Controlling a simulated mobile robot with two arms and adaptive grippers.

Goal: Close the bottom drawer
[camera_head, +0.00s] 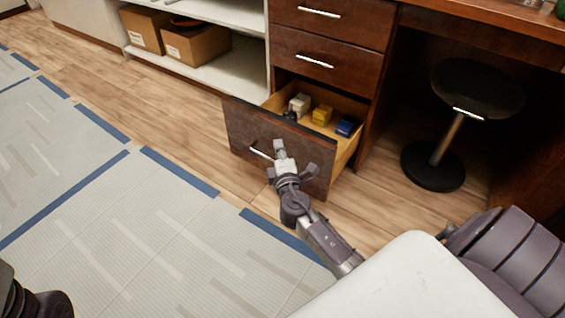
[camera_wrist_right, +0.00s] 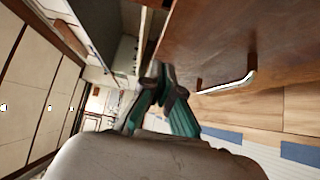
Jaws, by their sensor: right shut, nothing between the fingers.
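The bottom drawer (camera_head: 243,123) of the brown wooden cabinet is pulled well out, with its inside showing. Its silver bar handle (camera_head: 258,152) is on the front panel, partly beside my gripper. My right gripper (camera_head: 279,150) is shut and empty, in front of the drawer's front panel near the handle. In the right wrist view the gripper's fingers (camera_wrist_right: 160,84) are close to the drawer front (camera_wrist_right: 225,40), left of the handle (camera_wrist_right: 230,84). I cannot tell whether they touch the panel. My left gripper does not show.
Two closed drawers (camera_head: 325,50) are above. A black stool (camera_head: 478,90) stands at the right. Cardboard boxes (camera_head: 195,46) sit on a white shelf. The floor at left is clear.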

